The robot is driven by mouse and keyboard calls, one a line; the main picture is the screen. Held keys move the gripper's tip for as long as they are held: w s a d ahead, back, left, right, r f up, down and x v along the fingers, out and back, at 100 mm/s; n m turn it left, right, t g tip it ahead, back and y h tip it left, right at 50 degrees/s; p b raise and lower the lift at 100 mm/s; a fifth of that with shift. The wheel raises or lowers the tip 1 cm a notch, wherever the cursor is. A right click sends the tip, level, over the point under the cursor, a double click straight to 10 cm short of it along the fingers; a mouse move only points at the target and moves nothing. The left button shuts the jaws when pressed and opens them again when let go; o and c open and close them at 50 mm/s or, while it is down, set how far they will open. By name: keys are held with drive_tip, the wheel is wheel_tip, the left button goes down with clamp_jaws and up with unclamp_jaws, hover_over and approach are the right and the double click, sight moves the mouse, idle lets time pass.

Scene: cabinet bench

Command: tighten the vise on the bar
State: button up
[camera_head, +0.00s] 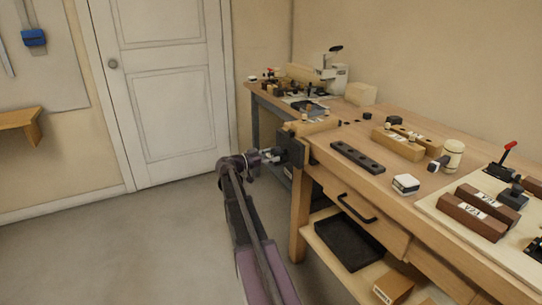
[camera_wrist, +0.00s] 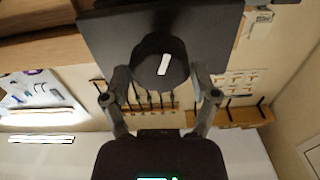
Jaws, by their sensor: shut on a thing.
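The vise (camera_head: 292,149) is a dark block mounted at the left end of the front workbench. In the wrist view its dark square plate (camera_wrist: 110,35) fills the top, with a round dark knob (camera_wrist: 150,76) bearing a white mark. My gripper (camera_head: 272,155) reaches the vise from the left; in the wrist view its two fingers (camera_wrist: 160,72) press on both sides of the knob. A pale wooden piece (camera_head: 318,126) sits at the top of the vise; I cannot tell whether it is the bar. The gap between the jaws is hidden.
The workbench (camera_head: 375,195) carries a dark strip with holes (camera_head: 357,157), a white-topped block (camera_head: 405,184) and wooden blocks (camera_head: 398,145). Below are a drawer handle (camera_head: 356,208) and a black tray (camera_head: 346,242) on a shelf. The floor (camera_head: 130,245) to the left is clear.

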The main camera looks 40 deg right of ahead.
drive_tip(key=shift+d, duration=0.15)
drive_tip(key=shift+m, duration=1.2)
drive_tip(key=o, duration=0.9)
drive_tip(key=shift+v, duration=3.55)
